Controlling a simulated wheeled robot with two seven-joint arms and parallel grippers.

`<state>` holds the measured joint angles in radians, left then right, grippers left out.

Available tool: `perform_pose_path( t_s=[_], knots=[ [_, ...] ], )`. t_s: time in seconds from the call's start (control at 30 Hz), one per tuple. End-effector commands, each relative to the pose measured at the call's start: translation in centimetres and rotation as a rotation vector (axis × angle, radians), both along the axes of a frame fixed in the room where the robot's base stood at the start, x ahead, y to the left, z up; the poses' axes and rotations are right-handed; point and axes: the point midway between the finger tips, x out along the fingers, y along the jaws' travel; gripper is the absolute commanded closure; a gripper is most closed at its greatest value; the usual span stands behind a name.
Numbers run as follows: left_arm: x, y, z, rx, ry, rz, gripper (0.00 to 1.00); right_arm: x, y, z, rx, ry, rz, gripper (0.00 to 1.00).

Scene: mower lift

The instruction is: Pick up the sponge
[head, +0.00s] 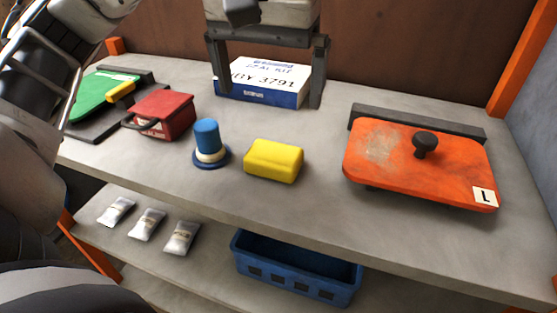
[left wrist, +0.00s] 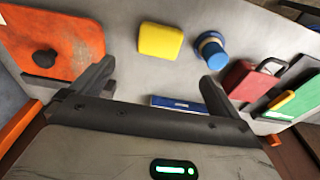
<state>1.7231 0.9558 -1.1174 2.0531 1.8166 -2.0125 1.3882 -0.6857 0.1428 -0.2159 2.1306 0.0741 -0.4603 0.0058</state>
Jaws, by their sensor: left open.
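The yellow sponge (head: 273,161) lies flat on the grey upper shelf, near its front edge and right of the blue cylinder. It also shows in the left wrist view (left wrist: 160,41), ahead of the space between my fingers. My left gripper (head: 268,98) is open and empty at the top middle of the head view, fingers pointing down. It is farther back than the sponge, by the white and blue box, and apart from the sponge. Its two fingers also show in the left wrist view (left wrist: 154,75). My right gripper is not in view.
A blue cylinder with a flange (head: 207,142) stands close left of the sponge. A red box (head: 164,112) and green plate (head: 100,98) lie farther left. A labelled box (head: 262,93) is behind. An orange lid (head: 400,170) is right. A blue crate (head: 297,276) and several sachets are below.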

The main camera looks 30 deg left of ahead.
Motion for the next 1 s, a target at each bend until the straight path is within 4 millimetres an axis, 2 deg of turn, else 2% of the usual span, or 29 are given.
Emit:
perform_pose_path(
  t_s=[0.03,0.2,0.47,0.8,1.0],
  knots=[
    [0.1,0.0,-1.9,-0.001,0.005,-0.002,0.00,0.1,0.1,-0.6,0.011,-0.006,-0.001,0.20],
    [0.5,0.1,-4.8,-0.002,0.002,-0.001,0.00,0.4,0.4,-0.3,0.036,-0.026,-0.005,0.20],
    [0.8,0.1,-6.7,-0.001,-0.001,-0.002,0.00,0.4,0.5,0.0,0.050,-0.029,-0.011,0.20],
    [1.1,0.2,-11.3,-0.001,-0.001,-0.003,0.00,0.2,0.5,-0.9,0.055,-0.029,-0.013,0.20],
    [1.2,0.2,-11.7,-0.002,-0.003,-0.003,0.00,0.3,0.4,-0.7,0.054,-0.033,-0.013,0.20]
  ],
)
